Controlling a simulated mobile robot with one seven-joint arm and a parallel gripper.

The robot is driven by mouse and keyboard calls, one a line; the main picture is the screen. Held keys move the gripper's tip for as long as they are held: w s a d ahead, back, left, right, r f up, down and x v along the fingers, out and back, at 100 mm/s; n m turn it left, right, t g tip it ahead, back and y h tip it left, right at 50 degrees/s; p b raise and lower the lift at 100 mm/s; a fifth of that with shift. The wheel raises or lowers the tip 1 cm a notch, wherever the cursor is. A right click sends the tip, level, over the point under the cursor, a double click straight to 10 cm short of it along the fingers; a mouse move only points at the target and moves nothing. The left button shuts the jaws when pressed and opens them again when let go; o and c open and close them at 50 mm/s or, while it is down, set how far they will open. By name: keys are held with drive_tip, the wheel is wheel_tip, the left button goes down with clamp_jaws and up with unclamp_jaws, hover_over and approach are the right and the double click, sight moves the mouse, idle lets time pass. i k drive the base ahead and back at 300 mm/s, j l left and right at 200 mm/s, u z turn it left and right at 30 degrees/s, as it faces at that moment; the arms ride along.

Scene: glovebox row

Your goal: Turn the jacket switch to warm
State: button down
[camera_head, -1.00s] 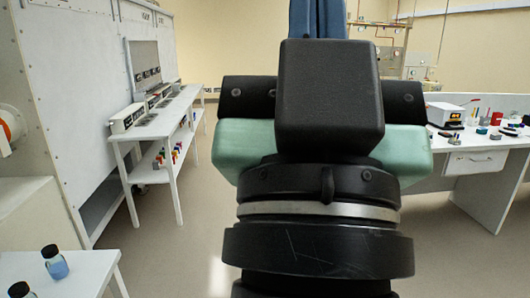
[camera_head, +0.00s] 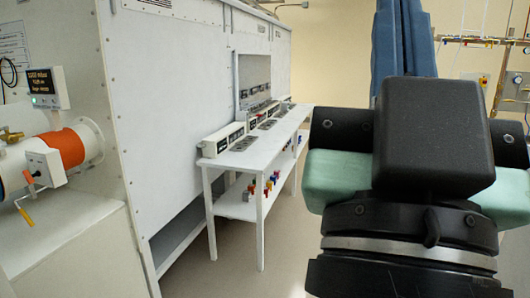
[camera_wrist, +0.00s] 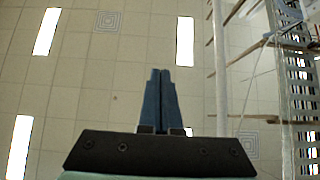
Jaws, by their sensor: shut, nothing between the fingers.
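In the head view, an orange jacket (camera_head: 67,148) wraps a white cylinder at the left edge, on the side of the large white cabinet. A small white box (camera_head: 44,166) with a dark and red knob (camera_head: 33,175) is mounted in front of it; the knob's setting is too small to read. A yellow-orange lever (camera_head: 25,215) hangs below. My gripper (camera_head: 403,25) points up on the right side, far from the jacket. Its blue fingers are also in the wrist view (camera_wrist: 161,75), shut and empty, with only ceiling behind them.
A small dark display (camera_head: 42,87) with a green light stands above the cylinder. A white bench (camera_head: 258,152) with instruments on top and coloured items on its lower shelf runs along the white cabinet wall (camera_head: 170,90). Bare floor lies between the bench and my arm.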

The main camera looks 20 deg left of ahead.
sight(25, 173)
drive_tip(key=i+u, duration=0.3)
drive_tip(key=i, duration=0.2)
drive_tip(key=i+l+u, duration=0.1)
drive_tip(key=i+u, duration=0.2)
drive_tip(key=i, duration=0.25)
drive_tip(key=i+l+u, duration=0.3)
drive_tip(key=i, duration=0.2)
drive_tip(key=i+j+u, duration=0.1)
drive_tip(key=i+u, duration=0.95)
drive_tip(key=k+l, duration=0.05)
